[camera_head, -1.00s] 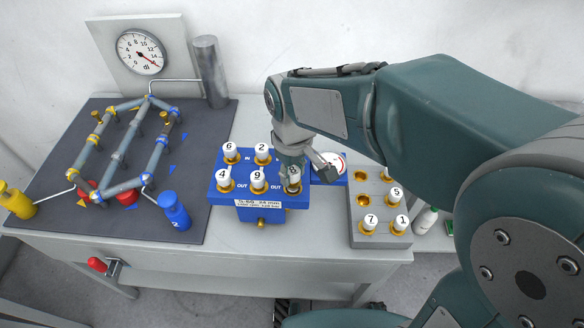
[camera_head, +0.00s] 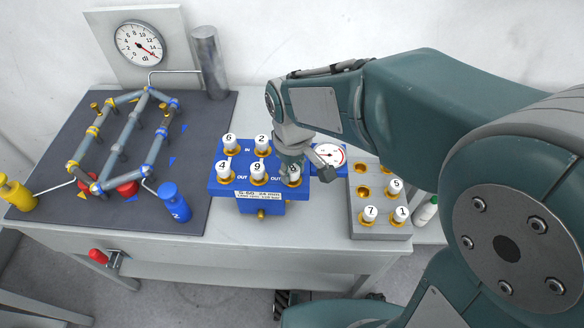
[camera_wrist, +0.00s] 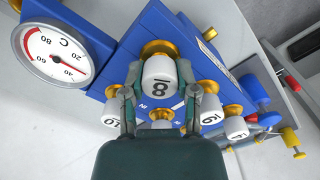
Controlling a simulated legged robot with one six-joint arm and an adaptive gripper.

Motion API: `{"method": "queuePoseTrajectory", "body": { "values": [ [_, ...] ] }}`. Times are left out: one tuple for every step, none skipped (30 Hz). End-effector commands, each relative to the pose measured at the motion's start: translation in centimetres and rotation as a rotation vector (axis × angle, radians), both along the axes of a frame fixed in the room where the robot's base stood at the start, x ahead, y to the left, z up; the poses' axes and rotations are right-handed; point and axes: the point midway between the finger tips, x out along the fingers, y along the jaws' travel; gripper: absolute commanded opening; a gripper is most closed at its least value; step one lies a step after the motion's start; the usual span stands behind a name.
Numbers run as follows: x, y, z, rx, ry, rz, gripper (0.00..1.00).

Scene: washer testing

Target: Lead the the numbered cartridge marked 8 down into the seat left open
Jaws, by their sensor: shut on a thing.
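The white cartridge marked 8 (camera_head: 294,178) is at the front right seat of the blue block (camera_head: 216,188). It stands about level with the cartridge marked 9 (camera_head: 257,172) beside it. In the wrist view the cartridge 8 (camera_wrist: 158,72) looks upright, with a gold collar (camera_wrist: 157,47) at its base; whether it is fully down I cannot tell. My gripper (camera_head: 291,165) is shut on it, and its two fingers (camera_wrist: 160,100) show on either side of the white body. The seat's inside is hidden.
Cartridges 6 (camera_head: 229,142), 2 (camera_head: 262,143) and 4 (camera_head: 223,169) stand close by in the block. A dial (camera_head: 328,154) adjoins it at right. A grey rack (camera_head: 380,229) holds cartridges 5, 7 and 1. A pipe rig stands at left on a dark mat (camera_head: 120,218).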

Motion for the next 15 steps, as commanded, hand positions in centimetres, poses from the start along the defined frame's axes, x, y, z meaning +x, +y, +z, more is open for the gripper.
{"method": "queuePoseTrajectory", "body": {
  "values": [
    [-0.01, -0.01, -0.01, 0.0, 0.0, 0.0, 0.44],
    [-0.01, -0.01, -0.01, 0.0, 0.0, 0.0, 0.57],
    [-0.01, -0.01, 0.0, 0.0, 0.0, 0.0, 0.75],
    [-0.01, -0.01, 0.0, 0.0, 0.0, 0.0, 0.8],
    [-0.01, -0.01, 0.0, 0.0, 0.0, 0.0, 0.8],
    [-0.01, -0.01, 0.0, 0.0, 0.0, 0.0, 0.8],
    [-0.01, -0.01, 0.0, -0.001, 0.001, 0.0, 0.8],
    [-0.01, -0.01, 0.0, -0.001, 0.001, 0.0, 0.8],
    [-0.01, -0.01, 0.0, -0.001, 0.001, 0.0, 0.8],
    [-0.01, -0.01, 0.0, -0.001, 0.001, 0.0, 0.8],
    [-0.01, -0.01, 0.0, -0.001, 0.001, 0.0, 0.8],
    [-0.01, -0.01, 0.0, 0.0, 0.0, 0.0, 0.8],
    [-0.01, -0.01, 0.0, 0.0, 0.0, 0.0, 0.8],
    [-0.01, 0.0, -0.01, -0.001, 0.001, 0.0, 0.8],
    [0.0, 0.0, 0.05, 0.0, 0.0, 0.0, 0.8]
  ]
}}
